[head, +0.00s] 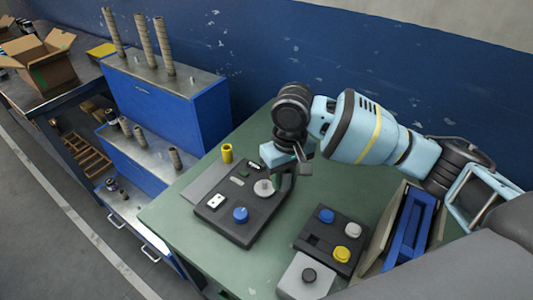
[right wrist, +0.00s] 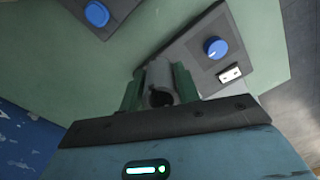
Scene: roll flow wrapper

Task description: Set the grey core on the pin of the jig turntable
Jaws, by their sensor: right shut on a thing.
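My right gripper (head: 288,180) hangs over the right side of the dark jig plate (head: 225,224). In the right wrist view its green fingers (right wrist: 160,90) are shut on the grey core (right wrist: 158,72), a hollow cylinder with its dark bore showing. In the head view the core is mostly hidden by the gripper. The turntable, a light grey disc (head: 263,187), sits on the jig plate just left of the fingers. Its pin is too small to make out clearly. My left gripper is not in view.
The jig carries a blue knob (head: 240,215) and a white switch (head: 214,201). A yellow cylinder (head: 227,153) stands behind it. An open box (head: 378,240) holds blue parts.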

